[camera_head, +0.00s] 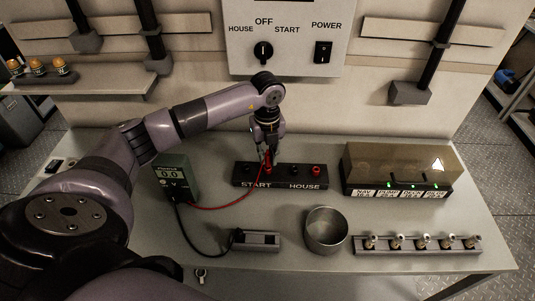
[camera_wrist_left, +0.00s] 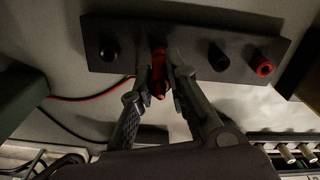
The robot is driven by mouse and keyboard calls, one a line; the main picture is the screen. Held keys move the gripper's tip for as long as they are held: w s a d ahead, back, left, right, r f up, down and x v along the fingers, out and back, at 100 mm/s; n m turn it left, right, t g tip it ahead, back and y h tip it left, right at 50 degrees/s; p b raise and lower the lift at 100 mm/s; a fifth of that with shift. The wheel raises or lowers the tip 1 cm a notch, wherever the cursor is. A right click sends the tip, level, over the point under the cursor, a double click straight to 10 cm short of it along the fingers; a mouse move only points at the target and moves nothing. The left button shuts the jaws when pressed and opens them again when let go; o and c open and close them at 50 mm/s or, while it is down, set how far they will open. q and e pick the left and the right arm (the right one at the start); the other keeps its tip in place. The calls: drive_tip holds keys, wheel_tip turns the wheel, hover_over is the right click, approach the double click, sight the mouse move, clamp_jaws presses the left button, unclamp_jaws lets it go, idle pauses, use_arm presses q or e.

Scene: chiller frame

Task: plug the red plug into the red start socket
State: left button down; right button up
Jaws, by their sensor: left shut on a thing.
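My left gripper (camera_head: 267,160) is over the START half of the dark socket strip (camera_head: 280,183). It is shut on the red plug (camera_head: 268,169), from which a red lead runs left. In the left wrist view the fingers (camera_wrist_left: 164,82) close around the red plug (camera_wrist_left: 158,88) beside the strip (camera_wrist_left: 186,58). The plug is at the position of the red start socket, which the plug and fingers hide. I cannot tell whether the plug is seated. The black start socket (camera_wrist_left: 108,48) is left of it; the red house socket (camera_wrist_left: 263,67) is at the right end.
The red lead joins the meter (camera_head: 175,177) left of the strip. A black lead runs to a small grey block (camera_head: 256,240). A metal cup (camera_head: 326,232), a rail of fittings (camera_head: 419,246) and a covered box (camera_head: 396,168) stand to the right. A switch panel (camera_head: 285,60) is behind.

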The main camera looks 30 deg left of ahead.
use_arm(q)
drive_tip(key=shift+f+b, duration=0.35)
drive_tip(key=shift+f, duration=0.15)
drive_tip(key=c, duration=1.5)
unclamp_jaws()
drive_tip(key=shift+r, duration=0.15)
wheel_tip(320, 180, up, 7)
drive_tip(key=shift+r, duration=0.15)
drive_tip(key=shift+s, duration=0.1)
